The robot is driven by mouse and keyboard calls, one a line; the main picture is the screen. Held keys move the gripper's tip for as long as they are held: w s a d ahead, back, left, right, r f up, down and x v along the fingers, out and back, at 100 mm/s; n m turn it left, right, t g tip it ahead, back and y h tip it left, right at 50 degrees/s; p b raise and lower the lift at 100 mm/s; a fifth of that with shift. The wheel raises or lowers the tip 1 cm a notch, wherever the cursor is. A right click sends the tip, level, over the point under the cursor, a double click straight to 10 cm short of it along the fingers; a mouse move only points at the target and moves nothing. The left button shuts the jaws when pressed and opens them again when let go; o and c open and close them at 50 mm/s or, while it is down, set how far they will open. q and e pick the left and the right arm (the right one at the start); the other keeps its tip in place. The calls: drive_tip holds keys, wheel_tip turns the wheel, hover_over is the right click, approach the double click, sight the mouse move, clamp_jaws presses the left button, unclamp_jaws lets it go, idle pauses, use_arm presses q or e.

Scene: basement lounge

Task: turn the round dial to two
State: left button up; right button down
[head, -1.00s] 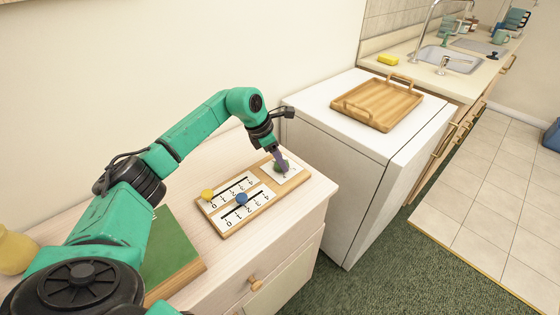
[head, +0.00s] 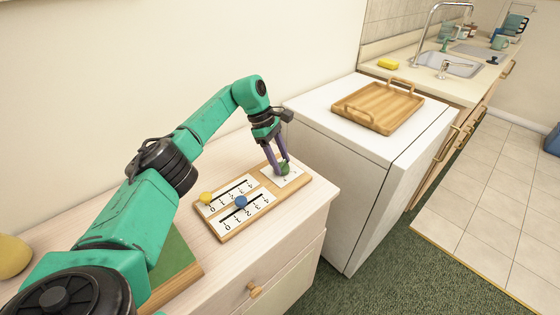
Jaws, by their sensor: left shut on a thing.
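The round dial (head: 284,168) is green and sits on a white card at the right end of a wooden board (head: 227,236) on the cabinet top. My left gripper (head: 280,170) points down over it with its purple fingers shut on the dial. The fingers and the dial cover part of the card, and I cannot read the dial's setting. The board also has two numbered sliding scales, with a yellow knob (head: 206,198) and a blue knob (head: 240,202). My right gripper is out of view.
A white appliance (head: 355,190) stands right of the cabinet, with a wooden tray (head: 378,104) on top. A green board (head: 172,268) lies left of the dial board, partly behind my arm. A yellow object (head: 13,256) stands at far left. Bare cabinet top surrounds the dial board.

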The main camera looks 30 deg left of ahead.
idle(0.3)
use_arm(q)
drive_tip(key=o, duration=1.4)
drive_tip(key=shift+c, duration=0.2)
drive_tip(key=shift+a+r, duration=0.1)
drive_tip(key=shift+r, duration=0.05)
drive_tip(key=p+v, duration=0.3)
drive_tip(key=v, duration=1.1)
drive_tip(key=shift+r, duration=0.2)
drive_tip(key=shift+w+f, duration=0.1)
